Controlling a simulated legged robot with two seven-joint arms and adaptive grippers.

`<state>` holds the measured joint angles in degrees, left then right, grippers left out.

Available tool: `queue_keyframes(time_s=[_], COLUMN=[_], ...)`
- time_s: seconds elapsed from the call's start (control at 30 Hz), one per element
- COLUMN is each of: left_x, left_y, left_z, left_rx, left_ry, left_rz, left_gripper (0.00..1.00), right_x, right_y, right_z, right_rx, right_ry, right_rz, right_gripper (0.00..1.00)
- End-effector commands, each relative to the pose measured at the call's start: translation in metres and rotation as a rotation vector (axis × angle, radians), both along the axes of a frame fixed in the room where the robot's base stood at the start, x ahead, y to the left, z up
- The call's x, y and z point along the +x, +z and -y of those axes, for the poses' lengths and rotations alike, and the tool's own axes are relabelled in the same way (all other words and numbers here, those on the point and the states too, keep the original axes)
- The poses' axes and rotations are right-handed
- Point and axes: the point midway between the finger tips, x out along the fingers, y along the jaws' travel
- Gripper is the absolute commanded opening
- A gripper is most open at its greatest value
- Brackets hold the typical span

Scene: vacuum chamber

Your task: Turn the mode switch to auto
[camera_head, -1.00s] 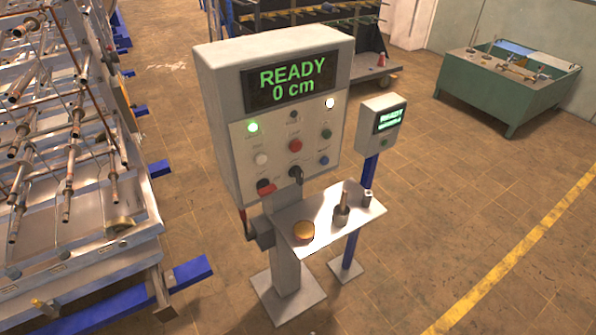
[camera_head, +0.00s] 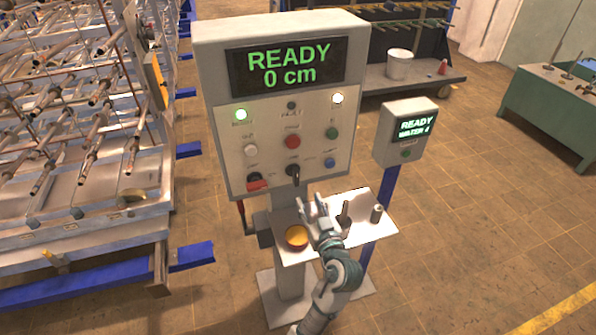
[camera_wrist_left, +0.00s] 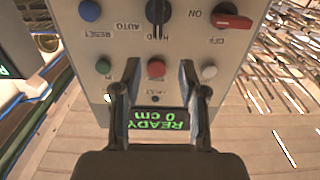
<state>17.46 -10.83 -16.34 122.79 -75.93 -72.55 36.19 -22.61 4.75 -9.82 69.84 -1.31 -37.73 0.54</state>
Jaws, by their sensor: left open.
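The mode switch (camera_head: 293,173) is a black rotary knob low on the grey control panel (camera_head: 236,160). In the left wrist view, which shows the panel upside down, the knob (camera_wrist_left: 158,12) is at the top edge and partly cut off. An AUTO label is beside it and a partly hidden label is under it. My right gripper is not in view.
A red ON/OFF switch (camera_head: 257,182) is left of the knob; a blue button (camera_head: 330,163) is right. A smaller READY box (camera_head: 406,135) stands at right. Metal racks fill the left.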

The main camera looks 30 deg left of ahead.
Motion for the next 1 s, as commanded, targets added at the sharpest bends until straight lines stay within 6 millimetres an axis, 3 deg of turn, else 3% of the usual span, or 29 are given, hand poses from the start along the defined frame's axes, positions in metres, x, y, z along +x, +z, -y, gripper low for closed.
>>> queue_keyframes(time_s=[0.5,0.73,1.0], left_x=[0.074,0.086,0.087], left_y=[0.004,0.001,0.001], left_z=[-0.077,-0.094,-0.094], left_rx=[0.012,0.008,0.007], left_ry=[-0.002,-0.002,-0.003], left_rz=[-0.004,-0.003,-0.004], left_gripper=[0.42,0.42,0.42], right_x=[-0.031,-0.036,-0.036], right_y=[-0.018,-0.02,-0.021], right_z=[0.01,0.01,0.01], right_rx=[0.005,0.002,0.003], right_ry=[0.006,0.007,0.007], right_rz=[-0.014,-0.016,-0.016], right_gripper=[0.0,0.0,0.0])
